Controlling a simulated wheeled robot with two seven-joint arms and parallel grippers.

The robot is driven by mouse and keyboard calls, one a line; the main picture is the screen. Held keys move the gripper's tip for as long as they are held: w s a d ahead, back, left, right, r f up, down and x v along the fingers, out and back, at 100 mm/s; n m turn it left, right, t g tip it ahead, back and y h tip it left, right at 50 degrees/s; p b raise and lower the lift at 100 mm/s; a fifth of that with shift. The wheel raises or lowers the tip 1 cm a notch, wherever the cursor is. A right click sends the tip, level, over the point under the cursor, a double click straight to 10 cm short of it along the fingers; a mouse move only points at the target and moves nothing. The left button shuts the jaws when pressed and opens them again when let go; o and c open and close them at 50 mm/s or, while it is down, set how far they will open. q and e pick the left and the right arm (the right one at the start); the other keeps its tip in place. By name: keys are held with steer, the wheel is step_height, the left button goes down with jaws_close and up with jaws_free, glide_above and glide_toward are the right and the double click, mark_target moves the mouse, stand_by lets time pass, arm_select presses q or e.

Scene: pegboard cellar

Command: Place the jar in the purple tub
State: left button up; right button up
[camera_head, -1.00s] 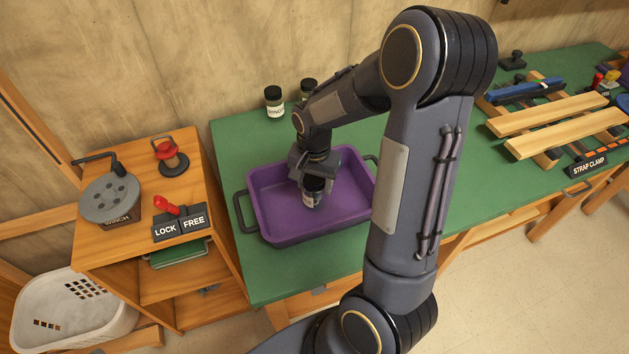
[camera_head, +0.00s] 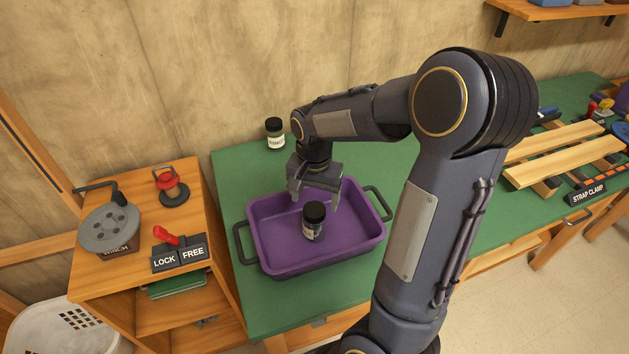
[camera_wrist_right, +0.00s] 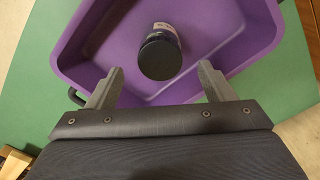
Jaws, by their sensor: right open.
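The jar (camera_head: 313,222), with a black lid and a pale label, stands upright inside the purple tub (camera_head: 281,262) on the green bench. In the right wrist view the jar (camera_wrist_right: 160,56) shows lid-first against the floor of the tub (camera_wrist_right: 215,30). My right gripper (camera_head: 315,198) is open and empty, above the back part of the tub and behind the jar. Its two fingers also show in the right wrist view (camera_wrist_right: 158,90), apart, with the jar beyond their tips and not between them. My left gripper is in neither view.
Another dark-lidded jar (camera_head: 275,134) stands at the bench's back edge by the wall. A wooden cabinet (camera_head: 190,215) at left carries a winch (camera_head: 109,227) and a lock/free switch (camera_head: 178,250). Wooden bars (camera_head: 550,160) lie on the bench at right. Green bench (camera_head: 230,180) around the tub is partly clear.

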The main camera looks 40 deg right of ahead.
step_height(320, 180, up, 5)
steer(key=shift+r, duration=0.2)
steer(key=s+a+r+n+t+y, duration=0.3)
steer(key=s+a+n, duration=0.6)
steer(key=s, duration=0.7)
steer(key=shift+a+n+t+y, duration=0.3)
steer(key=shift+a+t+y, duration=0.1)
steer(key=shift+a+t, duration=1.05)
steer(key=shift+a, duration=0.1)
